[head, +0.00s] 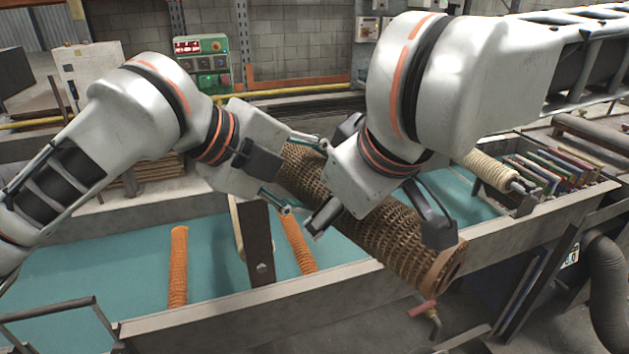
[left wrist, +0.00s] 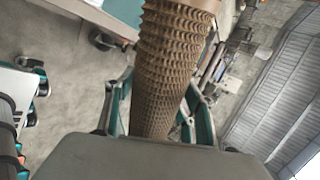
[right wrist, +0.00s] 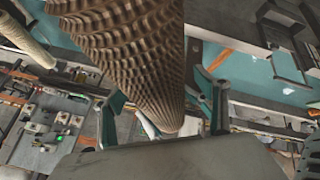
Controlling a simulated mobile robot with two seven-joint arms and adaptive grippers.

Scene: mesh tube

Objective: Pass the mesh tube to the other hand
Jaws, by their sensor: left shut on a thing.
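The mesh tube (head: 408,245) is a long brown cylinder with a knobbly lattice surface. It is held in the air above the teal-floored trough, slanting down to the right. My left gripper (head: 294,172) is shut on it near its far, upper-left end. In the left wrist view the tube (left wrist: 170,70) passes between the fingers. My right gripper (head: 378,222) is around the tube closer to its near end, fingers spread on either side. In the right wrist view the tube (right wrist: 135,60) lies between those open fingers, with a gap at the right finger. The right wrist hides part of the tube.
The teal trough (head: 100,265) runs below with metal rims. Orange mesh rolls (head: 178,268) and a dark upright plate (head: 257,245) stand in it. A beige roll (head: 487,168) and a rack of coloured slats (head: 560,175) are at right. A green control box (head: 205,62) is behind.

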